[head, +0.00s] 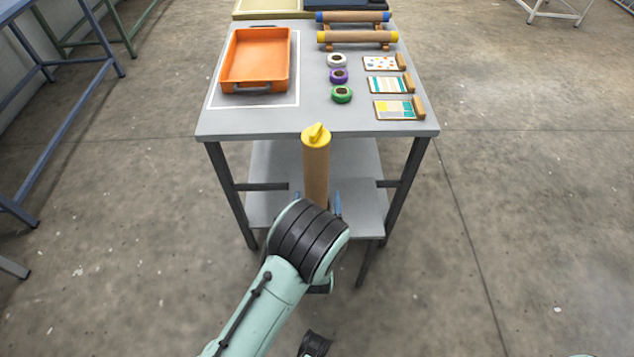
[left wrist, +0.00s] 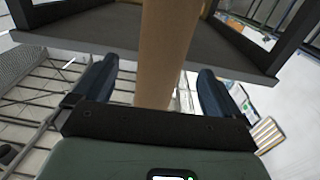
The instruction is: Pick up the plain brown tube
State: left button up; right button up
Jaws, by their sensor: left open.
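A brown tube (head: 316,172) with a yellow cap stands roughly upright in front of the table's near edge. Its lower end is hidden behind my left arm in the head view, so I cannot tell what it rests on. My left gripper (head: 314,203) is at the tube's lower visible part. In the left wrist view the brown tube (left wrist: 167,50) passes between the two fingers of my left gripper (left wrist: 155,88). The fingers are open, with a gap on each side of the tube. My right gripper is not in view.
A grey table (head: 270,122) holds an orange tray (head: 256,58), tape rolls (head: 341,94) and patterned cards (head: 394,109). Tubes with yellow ends (head: 357,37) and blue ends (head: 352,17) lie on a rack at the back right.

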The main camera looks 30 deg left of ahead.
aim_at(316, 191)
pick_arm(q)
jog(key=x, duration=0.2)
jog(key=shift+w+a, duration=0.15)
jog(key=shift+w, duration=0.1)
jog(key=x, duration=0.2)
jog(key=f+b+x, duration=0.1)
jog(key=x, duration=0.1)
jog(key=shift+w+a, duration=0.1)
jog(key=shift+a, duration=0.15)
jog(key=shift+w+a+r, duration=0.1)
jog(key=shift+w+a, duration=0.05)
jog(key=shift+w, duration=0.1)
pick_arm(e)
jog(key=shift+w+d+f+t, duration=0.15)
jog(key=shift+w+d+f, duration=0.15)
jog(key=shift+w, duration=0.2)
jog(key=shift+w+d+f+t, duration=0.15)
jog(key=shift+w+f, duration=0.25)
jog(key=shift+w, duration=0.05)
pick_arm(q)
jog(key=shift+c, duration=0.4)
jog(key=c, duration=1.1)
